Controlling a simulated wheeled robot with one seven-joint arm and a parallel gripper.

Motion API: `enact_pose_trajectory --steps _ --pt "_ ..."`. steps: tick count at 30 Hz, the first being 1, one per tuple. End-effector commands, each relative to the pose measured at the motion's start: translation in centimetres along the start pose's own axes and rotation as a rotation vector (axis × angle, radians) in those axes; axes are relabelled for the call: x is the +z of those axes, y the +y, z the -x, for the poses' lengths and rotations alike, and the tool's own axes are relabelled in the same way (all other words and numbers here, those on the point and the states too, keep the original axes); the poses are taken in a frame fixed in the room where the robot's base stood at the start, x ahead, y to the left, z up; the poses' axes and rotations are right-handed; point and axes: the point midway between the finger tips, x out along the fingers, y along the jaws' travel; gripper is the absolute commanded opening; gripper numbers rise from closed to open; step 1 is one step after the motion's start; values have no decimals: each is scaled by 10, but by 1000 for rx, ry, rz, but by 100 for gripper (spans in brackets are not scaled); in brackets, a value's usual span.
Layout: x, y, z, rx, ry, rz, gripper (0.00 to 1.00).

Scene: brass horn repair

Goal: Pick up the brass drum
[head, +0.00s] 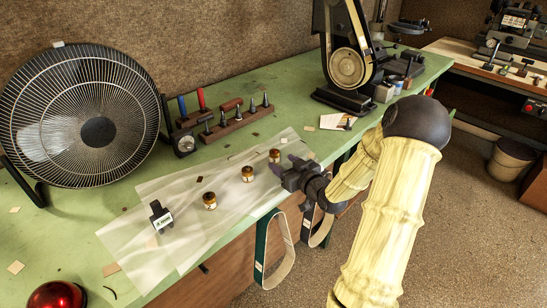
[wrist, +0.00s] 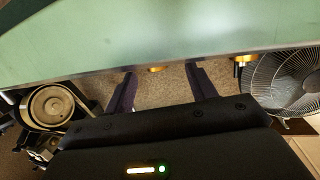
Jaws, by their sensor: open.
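Three small brass drums with dark middles stand in a slanting row on a clear plastic sheet (head: 180,245) on the green bench. They are the left drum (head: 209,201), the middle drum (head: 247,174) and the right drum (head: 274,155). My gripper (head: 281,162) is open and empty, its dark purple fingers close to the right drum; whether they touch it I cannot tell. In the wrist view, a small brass piece (wrist: 155,69) shows between the open fingertips, mostly hidden by the green bench edge. Another brass piece (wrist: 243,58) shows farther right.
A small black device with a white label (head: 161,217) lies on the sheet. A large fan (head: 98,130), a tool rack (head: 236,125) and a belt grinder (head: 347,68) stand behind on the bench (head: 110,205). Belts (head: 262,250) hang at its front edge.

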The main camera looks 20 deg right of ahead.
Motion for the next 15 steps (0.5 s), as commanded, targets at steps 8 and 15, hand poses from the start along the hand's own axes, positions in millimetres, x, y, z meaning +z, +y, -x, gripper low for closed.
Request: enact_pose_trajectory --steps 8,15 --pt "0 6 -36 -1 2 -1 56" --pt "1 6 -50 1 0 0 56"
